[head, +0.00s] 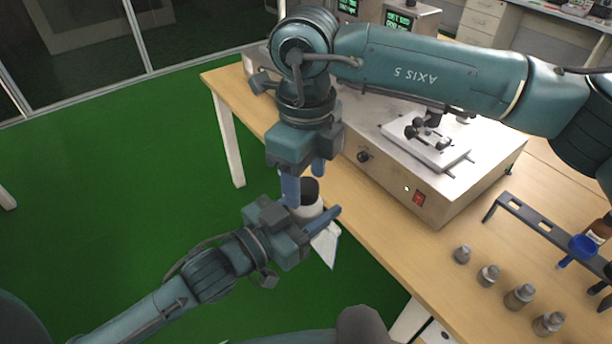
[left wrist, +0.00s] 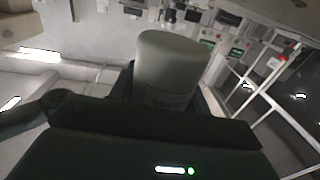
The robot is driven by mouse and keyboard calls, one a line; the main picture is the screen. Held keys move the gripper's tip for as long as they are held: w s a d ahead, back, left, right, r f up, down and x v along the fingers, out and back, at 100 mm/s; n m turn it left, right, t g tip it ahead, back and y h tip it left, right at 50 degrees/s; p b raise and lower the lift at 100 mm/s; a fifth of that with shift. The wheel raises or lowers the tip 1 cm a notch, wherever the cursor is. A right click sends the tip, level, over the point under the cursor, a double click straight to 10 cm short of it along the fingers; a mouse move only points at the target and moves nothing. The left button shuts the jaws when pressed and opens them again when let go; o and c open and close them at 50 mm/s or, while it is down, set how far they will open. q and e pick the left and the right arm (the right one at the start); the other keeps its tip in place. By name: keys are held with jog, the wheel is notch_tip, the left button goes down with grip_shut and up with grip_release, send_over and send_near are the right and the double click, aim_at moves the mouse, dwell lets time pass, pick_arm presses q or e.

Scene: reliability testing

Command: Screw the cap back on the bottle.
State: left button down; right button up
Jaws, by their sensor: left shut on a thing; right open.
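A white bottle (head: 309,210) with a dark cap (head: 310,186) at its top is in the middle of the head view, in front of the table edge. My left gripper (head: 308,217) is shut on the bottle's body and holds it in the air. In the left wrist view, a pale cylinder, apparently the bottle (left wrist: 170,70), rises above the gripper body. My right gripper (head: 304,178) points down from above with open fingers around or beside the cap. I cannot tell whether they touch it, nor whether the cap is seated on the threads.
A wooden table (head: 375,235) carries a metal shaker box (head: 440,185) close to the right of my right gripper. Several small grey vials (head: 488,275) and a dark rack (head: 545,228) stand at the right. Green floor lies left.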

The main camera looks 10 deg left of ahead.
notch_tip(320, 180, up, 4)
jog(key=shift+f, duration=0.1)
jog(key=shift+c, duration=0.4)
jog(key=n, duration=0.2)
jog(key=r+n, duration=0.1)
jog(key=n, duration=0.3)
jog(key=shift+r+n, duration=0.3)
jog(key=shift+r, duration=0.1)
jog(key=n, duration=0.2)
jog(key=r+n, duration=0.1)
jog(key=n, duration=0.3)
jog(key=shift+r+n, duration=0.35)
jog(key=shift+n, duration=0.05)
jog(key=shift+f, duration=4.05)
